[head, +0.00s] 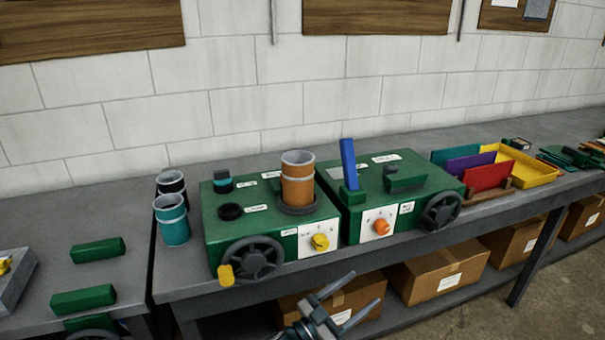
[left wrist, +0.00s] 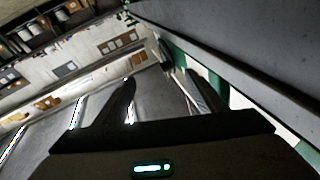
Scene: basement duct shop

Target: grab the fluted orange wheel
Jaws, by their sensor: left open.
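The orange wheel (head: 381,227) is a small knob on a white plate (head: 378,220) on the front of the right green box (head: 390,190). My left gripper (head: 361,290) is open and empty, in front of and below the box fronts, apart from the orange wheel. In the left wrist view the two dark fingers of my left gripper (left wrist: 162,88) stand apart with nothing between them. I cannot make out the orange wheel in that view. My right gripper is not in view.
A yellow knob (head: 320,242) is on the left green box (head: 260,215). Dark handwheels (head: 253,260) (head: 440,212) stick out from both boxes. The workbench (head: 190,284) edge runs below them, with cardboard boxes (head: 437,275) on the shelf underneath. An orange cylinder (head: 297,182) stands on the left box.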

